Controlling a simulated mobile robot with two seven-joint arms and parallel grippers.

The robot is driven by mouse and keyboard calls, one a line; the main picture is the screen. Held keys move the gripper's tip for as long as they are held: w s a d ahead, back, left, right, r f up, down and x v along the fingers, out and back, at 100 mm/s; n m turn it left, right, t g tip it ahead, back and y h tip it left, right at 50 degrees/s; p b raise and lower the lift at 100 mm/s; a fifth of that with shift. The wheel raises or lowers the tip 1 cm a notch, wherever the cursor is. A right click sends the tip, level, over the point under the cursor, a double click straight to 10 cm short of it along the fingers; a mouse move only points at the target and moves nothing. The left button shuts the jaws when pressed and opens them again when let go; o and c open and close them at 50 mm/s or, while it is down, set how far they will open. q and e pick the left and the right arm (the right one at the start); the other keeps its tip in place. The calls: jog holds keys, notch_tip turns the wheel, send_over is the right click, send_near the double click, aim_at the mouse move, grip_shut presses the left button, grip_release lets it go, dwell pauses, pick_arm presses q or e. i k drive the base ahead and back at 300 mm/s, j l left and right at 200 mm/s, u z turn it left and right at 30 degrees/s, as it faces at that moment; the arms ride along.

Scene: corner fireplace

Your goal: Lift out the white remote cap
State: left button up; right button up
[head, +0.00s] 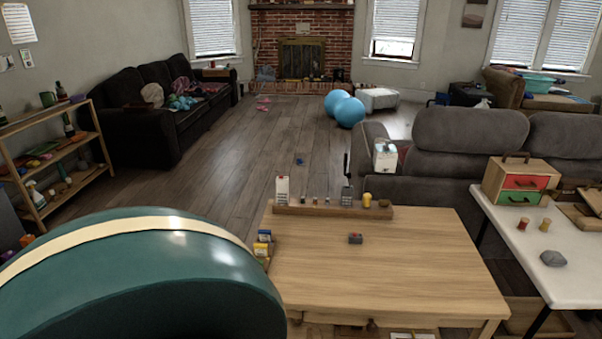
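A white upright piece (282,189) stands at the left end of a long wooden rack (325,210) on the wooden table. It is pale with faint marks, and I cannot tell whether it is the remote cap. Small pegs, a dark upright tool (347,190) and a yellow piece (367,200) stand along the same rack. A small grey block with red on it (355,238) lies on the table in front of the rack. Neither of my grippers is in view.
The wooden table (390,275) is mostly bare. A large green rounded shape close to the camera hides the lower left. At right, a white table (515,225) holds a drawer box (515,182), two small spools and a grey stone (553,258). A grey sofa (460,150) stands behind.

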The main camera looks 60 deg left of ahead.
aim_at(284, 182)
jog(key=k+j+z, duration=0.15)
jog(key=j, duration=0.2)
jog(key=j+z, duration=0.15)
jog(key=j, duration=0.2)
jog(key=k+j+z, duration=0.2)
jog(key=k+j, duration=0.2)
jog(key=j, duration=0.2)
jog(key=k+j+z, duration=0.1)
jog(key=j, duration=0.35)
jog(key=k+j, duration=0.3)
jog(key=k+j+z, duration=0.1)
jog(key=j, duration=0.4)
jog(key=k+j, duration=0.35)
jog(key=i+j+z, duration=0.05)
